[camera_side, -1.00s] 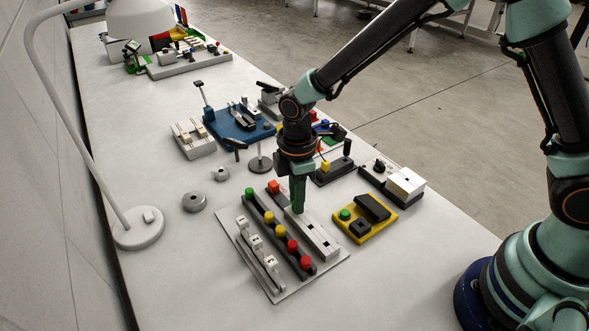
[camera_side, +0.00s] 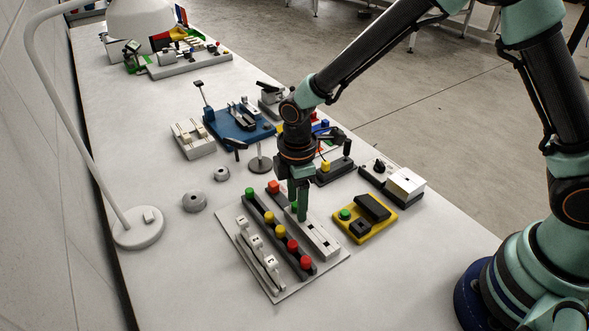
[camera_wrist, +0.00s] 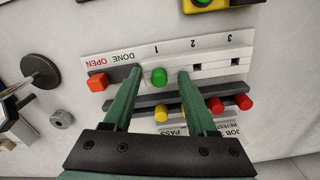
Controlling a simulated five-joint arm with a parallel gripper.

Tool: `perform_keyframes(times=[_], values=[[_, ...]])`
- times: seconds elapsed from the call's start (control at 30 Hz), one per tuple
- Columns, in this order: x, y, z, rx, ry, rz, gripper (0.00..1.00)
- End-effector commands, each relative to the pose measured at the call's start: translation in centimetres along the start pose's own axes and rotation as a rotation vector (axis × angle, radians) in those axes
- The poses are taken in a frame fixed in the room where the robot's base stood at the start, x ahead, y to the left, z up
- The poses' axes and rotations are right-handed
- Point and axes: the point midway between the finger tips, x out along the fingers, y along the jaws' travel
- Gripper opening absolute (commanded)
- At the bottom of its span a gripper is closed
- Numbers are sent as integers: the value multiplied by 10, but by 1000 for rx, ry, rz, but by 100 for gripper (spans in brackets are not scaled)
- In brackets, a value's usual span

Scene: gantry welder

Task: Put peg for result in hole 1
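A green peg (camera_wrist: 159,77) stands in the white block (camera_wrist: 215,59) beside the number 1. Square holes by the numbers 2 and 3 are empty. In the side view the peg (camera_side: 295,207) shows small and partly hidden by my fingers. My gripper (camera_wrist: 159,74) is open, one finger on each side of the peg, with visible gaps in the wrist view. In the side view my gripper (camera_side: 299,209) is low over the white block (camera_side: 319,239). A dark rail beside it holds a green peg (camera_side: 250,191), yellow pegs (camera_side: 268,217) and red pegs (camera_side: 292,246).
An orange-red square piece (camera_wrist: 97,82) sits by the DONE and OPEN labels. White label levers (camera_side: 256,242) line the panel's left side. A yellow box (camera_side: 364,217) stands right of the panel, a dark device (camera_side: 333,172) behind. The table's front is clear.

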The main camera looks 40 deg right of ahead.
Motion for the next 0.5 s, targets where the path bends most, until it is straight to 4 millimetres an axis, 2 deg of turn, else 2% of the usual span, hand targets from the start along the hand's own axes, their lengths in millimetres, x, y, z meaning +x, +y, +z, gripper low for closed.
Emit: perform_keyframes(times=[0.27, 0.37, 0.5], values=[[-3, 0, 0, 0, 1, 1, 57], [-11, 1, -1, 0, 3, 3, 57], [-36, 1, -1, 0, 4, 5, 57]])
